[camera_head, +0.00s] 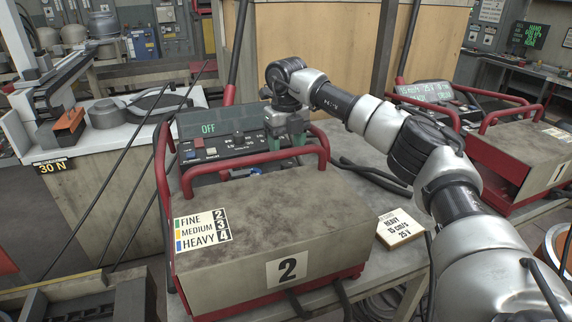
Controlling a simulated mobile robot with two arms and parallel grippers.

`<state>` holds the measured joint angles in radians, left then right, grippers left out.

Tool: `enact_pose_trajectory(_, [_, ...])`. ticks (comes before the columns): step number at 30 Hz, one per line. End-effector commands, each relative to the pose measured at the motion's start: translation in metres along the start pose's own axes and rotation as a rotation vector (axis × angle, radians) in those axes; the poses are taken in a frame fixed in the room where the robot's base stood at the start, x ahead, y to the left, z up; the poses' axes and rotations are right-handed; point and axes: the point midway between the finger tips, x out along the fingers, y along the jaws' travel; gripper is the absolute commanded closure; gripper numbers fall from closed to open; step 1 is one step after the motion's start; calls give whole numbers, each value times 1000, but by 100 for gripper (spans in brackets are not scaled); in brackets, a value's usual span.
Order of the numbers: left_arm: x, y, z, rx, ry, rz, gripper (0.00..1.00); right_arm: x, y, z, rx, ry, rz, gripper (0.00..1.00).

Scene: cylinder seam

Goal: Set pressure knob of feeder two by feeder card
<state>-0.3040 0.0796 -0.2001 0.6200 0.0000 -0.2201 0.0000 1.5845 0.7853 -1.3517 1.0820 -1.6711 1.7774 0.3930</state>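Feeder two (270,215) is a dusty box with red handles and a "2" label (287,268). My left gripper is not in view.
A tilted card (400,228) reading HEAVY, 15 cm/s, 25 V lies right of feeder two. Feeder one (525,150), with a lit display (425,92), stands at the right. Thin dark rods (120,160) lean at the left. Red handles (160,165) flank the panel.

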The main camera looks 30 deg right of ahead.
Motion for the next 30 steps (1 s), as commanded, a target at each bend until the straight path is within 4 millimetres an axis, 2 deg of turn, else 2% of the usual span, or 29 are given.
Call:
enact_pose_trajectory(3, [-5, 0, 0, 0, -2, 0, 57, 23, 0, -1, -1, 4, -1, 42])
enact_pose_trajectory(9, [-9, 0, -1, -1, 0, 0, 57, 50, 0, 0, -1, 2, 0, 42])
enact_pose_trajectory(14, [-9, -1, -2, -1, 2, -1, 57, 59, 0, 0, -1, 0, 0, 42])
enact_pose_trajectory(21, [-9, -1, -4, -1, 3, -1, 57, 60, 0, 0, 0, 0, 0, 42])
enact_pose_trajectory(23, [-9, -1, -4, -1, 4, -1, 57, 60, 0, 0, 0, 0, 0, 48])
enact_pose_trajectory(30, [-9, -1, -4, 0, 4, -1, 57, 60, 0, 0, 0, 0, 0, 85])
